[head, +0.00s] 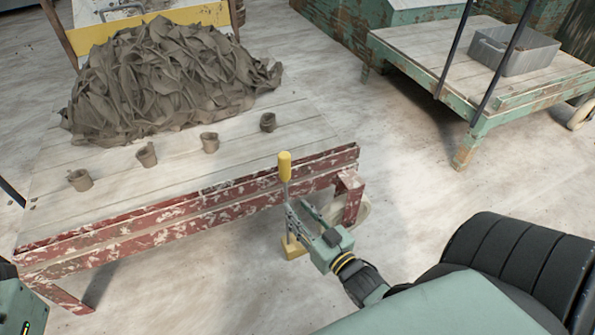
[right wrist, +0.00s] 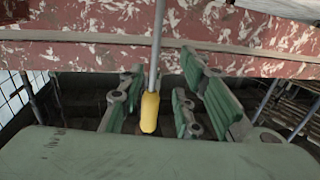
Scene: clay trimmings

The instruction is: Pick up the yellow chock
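The yellow chock stands near the right front end of the red-framed table. In the head view its yellow grip (head: 284,166) tops a thin grey rod, and its yellow block (head: 292,247) is low down, partly hidden by my gripper. My right gripper (head: 300,209) is at the rod, below the grip. In the right wrist view the yellow grip (right wrist: 150,112) and rod appear between the spread fingers of my right gripper (right wrist: 160,98), with gaps beside them. The fingers look open. My left gripper is not in view; only part of my left arm shows at the left edge.
The table (head: 240,195) holds a clay trimmings heap (head: 170,80) and several small clay cups; its red rail is close to my right gripper. A green cart (head: 410,60) with a grey crate (head: 515,50) stands at the back right. Floor (head: 410,160) between is clear.

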